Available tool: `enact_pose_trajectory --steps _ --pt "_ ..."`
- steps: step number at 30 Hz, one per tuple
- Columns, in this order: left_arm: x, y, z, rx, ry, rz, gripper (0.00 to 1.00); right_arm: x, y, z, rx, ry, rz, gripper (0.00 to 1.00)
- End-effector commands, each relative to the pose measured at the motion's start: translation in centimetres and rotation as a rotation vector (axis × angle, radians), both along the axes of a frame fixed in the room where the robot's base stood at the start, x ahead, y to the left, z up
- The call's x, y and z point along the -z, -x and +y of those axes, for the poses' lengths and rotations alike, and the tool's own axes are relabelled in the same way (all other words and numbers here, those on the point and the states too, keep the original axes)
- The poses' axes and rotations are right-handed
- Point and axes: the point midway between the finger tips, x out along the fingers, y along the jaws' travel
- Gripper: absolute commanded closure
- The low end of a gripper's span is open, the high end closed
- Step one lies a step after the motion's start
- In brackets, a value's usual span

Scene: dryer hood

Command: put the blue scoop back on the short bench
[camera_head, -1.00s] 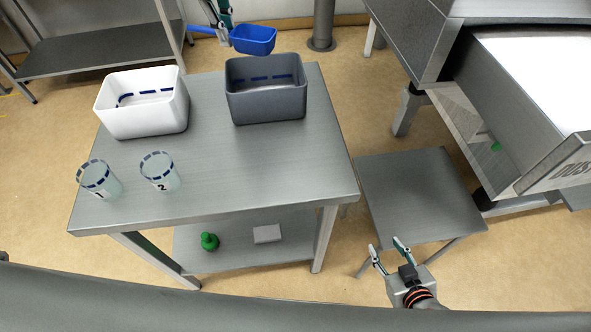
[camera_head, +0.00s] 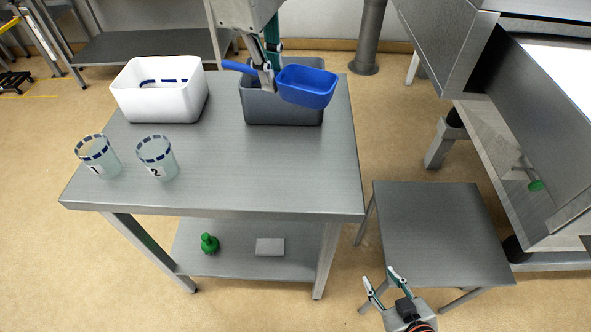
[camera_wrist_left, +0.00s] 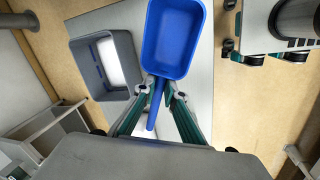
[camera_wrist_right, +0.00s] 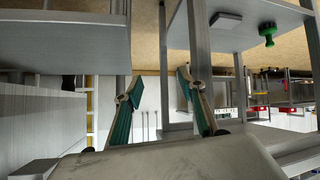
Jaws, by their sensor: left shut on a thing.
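The blue scoop (camera_head: 306,88) is held in the air by my left gripper (camera_head: 268,72), which is shut on its handle. In the head view the scoop is in front of the grey bin and hides part of it. In the left wrist view the scoop (camera_wrist_left: 174,38) points away from the fingers (camera_wrist_left: 160,88), its bowl open and looking empty. The short bench (camera_head: 440,228), a low grey metal stool, stands right of the table with a bare top. My right gripper (camera_head: 380,289) is open and empty near the bench's front left corner; its parted fingers show in the right wrist view (camera_wrist_right: 157,82).
The steel table (camera_head: 235,170) holds a white bin (camera_head: 160,105), the grey bin (camera_head: 256,108), and cups 1 (camera_head: 98,158) and 2 (camera_head: 157,160). Its lower shelf carries a green object (camera_head: 209,243) and a grey block (camera_head: 270,247). A large steel machine (camera_head: 545,130) stands close behind the bench.

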Motion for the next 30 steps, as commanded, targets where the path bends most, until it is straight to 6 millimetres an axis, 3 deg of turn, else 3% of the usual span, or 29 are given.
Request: enact_pose_trajectory --steps 18,30 --pt "13.8 0.1 0.0 0.001 -0.001 0.006 1.00 2.0 1.0 -0.5 -0.001 0.020 0.022 0.60" --pt "17.3 0.1 0.0 0.001 0.000 0.005 1.00 2.0 0.5 -0.6 -0.001 0.023 0.015 0.60"
